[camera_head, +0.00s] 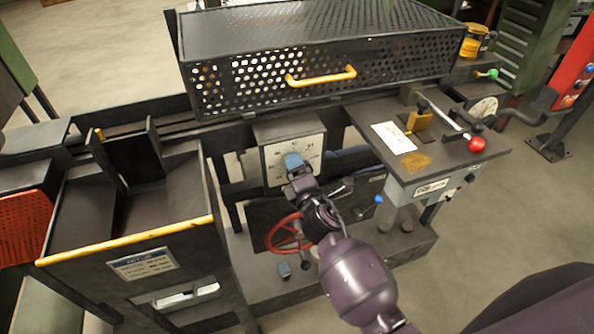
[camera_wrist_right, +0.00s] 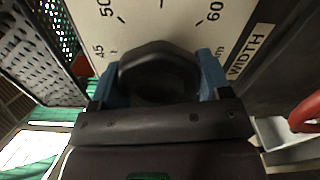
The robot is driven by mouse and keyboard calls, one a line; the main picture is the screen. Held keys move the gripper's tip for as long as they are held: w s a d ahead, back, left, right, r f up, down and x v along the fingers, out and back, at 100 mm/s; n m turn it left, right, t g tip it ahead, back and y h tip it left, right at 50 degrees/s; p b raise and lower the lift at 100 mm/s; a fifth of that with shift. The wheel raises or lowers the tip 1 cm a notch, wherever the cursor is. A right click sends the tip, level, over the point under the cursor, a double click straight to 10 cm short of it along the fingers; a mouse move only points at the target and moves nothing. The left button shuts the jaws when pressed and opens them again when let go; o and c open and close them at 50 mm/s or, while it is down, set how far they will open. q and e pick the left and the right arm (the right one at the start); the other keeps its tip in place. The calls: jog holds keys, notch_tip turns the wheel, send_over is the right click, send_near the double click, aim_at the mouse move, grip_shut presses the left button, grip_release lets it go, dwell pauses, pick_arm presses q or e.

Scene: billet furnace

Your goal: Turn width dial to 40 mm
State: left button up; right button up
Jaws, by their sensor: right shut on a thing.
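The width dial is a pale square plate (camera_head: 309,152) on the front of the machine below the mesh guard. In the right wrist view its plate (camera_wrist_right: 175,25) shows tick marks, the numbers 50 and 60 and the word WIDTH. My right gripper (camera_head: 294,163) is at the dial. In the right wrist view its blue fingers stand on both sides of the black knob (camera_wrist_right: 158,70), shut on it. The knob's pointer is not visible, so I cannot tell its setting. The gripper hides the knob in the head view. My left gripper is not in view.
A red handwheel (camera_head: 285,233) is below the dial. The mesh guard (camera_head: 325,72) with a yellow handle overhangs it. A control desk (camera_head: 430,150) with a red-knobbed lever stands to the right. A dark bin (camera_head: 135,225) with a yellow edge stands at the left.

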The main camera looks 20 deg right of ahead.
jog(key=o, duration=0.9)
jog(key=s, duration=1.1)
jog(key=shift+d, duration=0.15)
jog(key=shift+w, duration=0.1)
